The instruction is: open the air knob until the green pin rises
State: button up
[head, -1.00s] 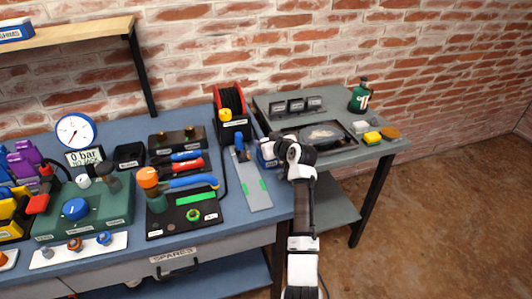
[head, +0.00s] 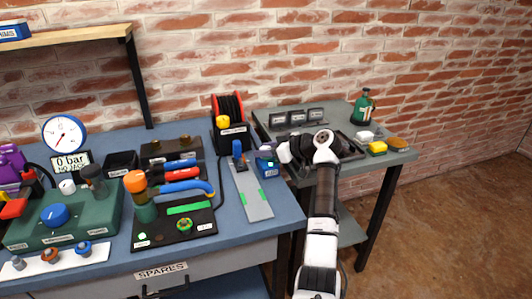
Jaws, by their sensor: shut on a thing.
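A small blue box (head: 264,167) stands at the right edge of the blue bench, with a small bright green spot (head: 271,162) on its top; I take this for the green pin, but its height is too small to judge. My gripper (head: 284,153) is at the right side of this box, reaching left from my wrist. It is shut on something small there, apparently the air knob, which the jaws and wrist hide.
A grey plate (head: 256,200) with a blue upright clamp lies left of the box. A black mat (head: 207,233) holds an orange-capped tool. A red reel (head: 229,108) stands behind. A lower grey table (head: 389,155) with a green bottle (head: 363,108) stands right. The floor at right is clear.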

jog(key=shift+f, duration=0.15)
jog(key=o, duration=1)
jog(key=shift+d, duration=0.1)
jog(key=b+v, duration=0.2)
jog(key=v, duration=1.1)
jog(key=shift+s+d+r, duration=0.15)
jog(key=shift+d+r, duration=0.1)
